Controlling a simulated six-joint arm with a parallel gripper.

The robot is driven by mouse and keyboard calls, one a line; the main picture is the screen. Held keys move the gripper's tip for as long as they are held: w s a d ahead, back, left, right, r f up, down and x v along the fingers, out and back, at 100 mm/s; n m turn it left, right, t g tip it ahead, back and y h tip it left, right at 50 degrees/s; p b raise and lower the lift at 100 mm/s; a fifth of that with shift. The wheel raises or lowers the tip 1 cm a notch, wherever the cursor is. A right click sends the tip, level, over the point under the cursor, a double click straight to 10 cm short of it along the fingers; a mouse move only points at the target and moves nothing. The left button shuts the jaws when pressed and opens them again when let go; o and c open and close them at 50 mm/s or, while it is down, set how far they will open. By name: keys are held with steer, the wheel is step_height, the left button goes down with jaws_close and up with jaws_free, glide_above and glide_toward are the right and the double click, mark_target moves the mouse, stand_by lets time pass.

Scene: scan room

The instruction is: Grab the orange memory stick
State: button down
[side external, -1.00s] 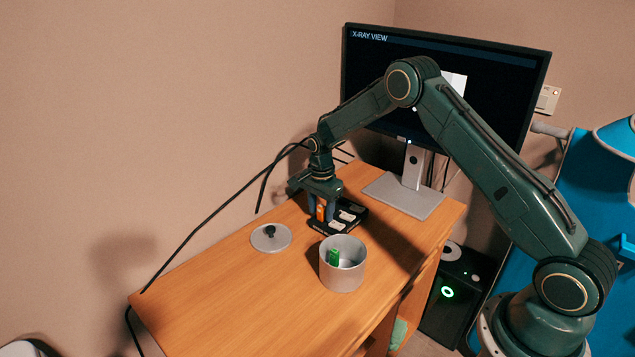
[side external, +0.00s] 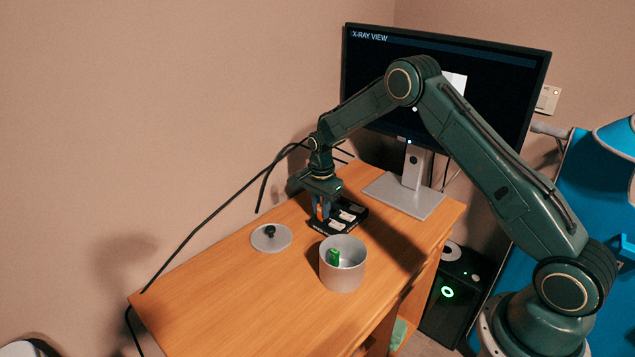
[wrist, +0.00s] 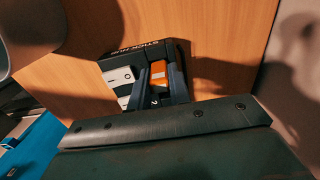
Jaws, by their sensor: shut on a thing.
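The orange memory stick (side external: 320,212) stands at the left end of the black holder (side external: 347,222); it also shows in the wrist view (wrist: 158,72). My gripper (side external: 321,207) points down over the holder, shut on the orange stick, with one finger on each side of it. In the wrist view my gripper (wrist: 160,90) has the stick between its dark fingers. The stick's lower part is hidden, so I cannot tell whether it is still seated in the holder.
White sticks (side external: 346,216) sit in the holder beside the orange one. A grey open cup (side external: 342,281) holding a green stick (side external: 334,257) stands in front. A round lid with a black knob (side external: 271,238) lies to the left. A monitor (side external: 440,80) stands behind.

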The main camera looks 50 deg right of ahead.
step_height(320, 180, up, 20)
stand_by(0.6)
steer(key=shift+s+a+f, duration=0.1)
steer(key=shift+f, duration=0.1)
stand_by(0.4)
